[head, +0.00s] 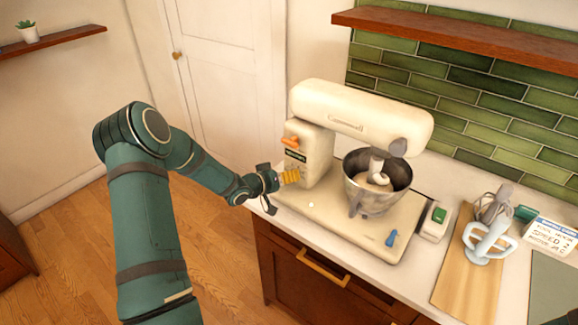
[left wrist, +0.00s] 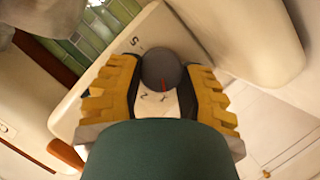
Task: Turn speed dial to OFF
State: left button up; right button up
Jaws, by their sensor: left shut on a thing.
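The cream stand mixer (head: 360,105) stands on the counter with its metal bowl (head: 375,180) under the head. My left gripper (head: 290,176) is at the left side of the mixer's column; its fingers hide the dial in the head view. In the left wrist view the speed dial (left wrist: 164,68) is a round grey knob with a red mark on its lower part, near small printed digits. The yellow-padded fingers of my left gripper (left wrist: 166,85) are shut on the dial from both sides. The exact setting is hard to read. My right gripper is not visible.
A blue knob (head: 391,238) is on the mixer base. A wooden board (head: 462,285) with a whisk and a pale attachment lies to the right. Floor to the left is clear.

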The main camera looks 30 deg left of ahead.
pick_arm(q)
jog(key=shift+n+h+p, duration=0.4)
jog(key=shift+n+p, duration=0.3)
jog(key=shift+n, duration=0.2)
jog(key=shift+a+f+n+t+h, duration=0.1)
jog(key=shift+n+t+h, duration=0.4)
jog(key=shift+n, duration=0.4)
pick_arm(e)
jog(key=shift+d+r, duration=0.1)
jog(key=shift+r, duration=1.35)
pick_arm(q)
jog(key=o, duration=1.2)
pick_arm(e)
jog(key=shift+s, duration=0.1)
pick_arm(q)
jog(key=shift+s+f, duration=0.1)
jog(key=shift+f, duration=0.05)
